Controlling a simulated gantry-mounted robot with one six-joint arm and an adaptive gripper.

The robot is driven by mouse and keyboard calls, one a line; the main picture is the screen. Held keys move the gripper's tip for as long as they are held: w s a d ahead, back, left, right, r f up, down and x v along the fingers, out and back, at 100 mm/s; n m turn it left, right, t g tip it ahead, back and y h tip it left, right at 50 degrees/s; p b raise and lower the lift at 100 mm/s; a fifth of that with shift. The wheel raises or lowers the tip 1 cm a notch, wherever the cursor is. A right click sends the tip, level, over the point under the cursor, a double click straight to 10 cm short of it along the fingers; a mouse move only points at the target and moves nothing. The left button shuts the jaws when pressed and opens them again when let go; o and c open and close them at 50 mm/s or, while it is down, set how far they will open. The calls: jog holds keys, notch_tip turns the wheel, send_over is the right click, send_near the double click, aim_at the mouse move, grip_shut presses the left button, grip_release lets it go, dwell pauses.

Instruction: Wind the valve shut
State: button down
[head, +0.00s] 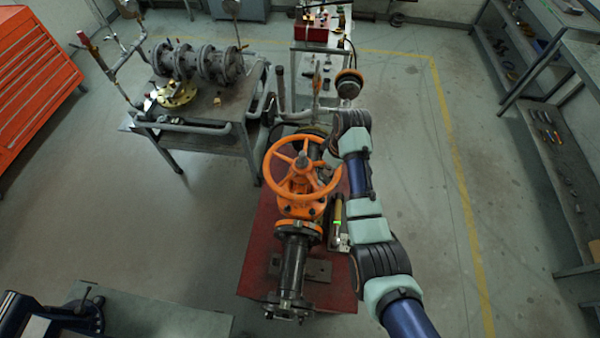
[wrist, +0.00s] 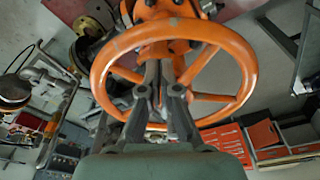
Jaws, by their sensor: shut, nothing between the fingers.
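The orange handwheel (head: 302,183) sits on top of the gate valve, whose orange bonnet and dark pipe (head: 292,265) stand on a red base. The handwheel also fills the upper part of the wrist view (wrist: 243,58), with its rim and spokes visible. My gripper (wrist: 161,66) is shut with nothing between its fingers. In the wrist view the fingers overlap the near part of the rim and point toward the hub, among the spokes. Whether they touch a spoke or the rim I cannot tell. In the head view my wrist is at the wheel's right side and the fingertips are hard to make out.
A steel workbench (head: 200,115) with a flanged pipe assembly (head: 195,62) stands behind and left of the valve. A small white table (head: 322,65) is behind it. A red tool cabinet (head: 35,70) is far left, and shelving (head: 560,150) lines the right.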

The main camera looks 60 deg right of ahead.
aim_at(282, 181)
notch_tip(282, 181, down, 5)
jog(key=shift+r+b, duration=0.2)
jog(key=shift+b, duration=0.95)
jog(key=w+a, duration=0.6)
jog(key=w, duration=0.1)
jog(key=w+a, duration=0.4)
jog(key=shift+f+p, duration=0.3)
jog(key=shift+p, duration=0.1)
jog(key=shift+w+d+r, duration=0.15)
jog(key=shift+w+r, duration=0.15)
jog(key=shift+w, duration=0.05)
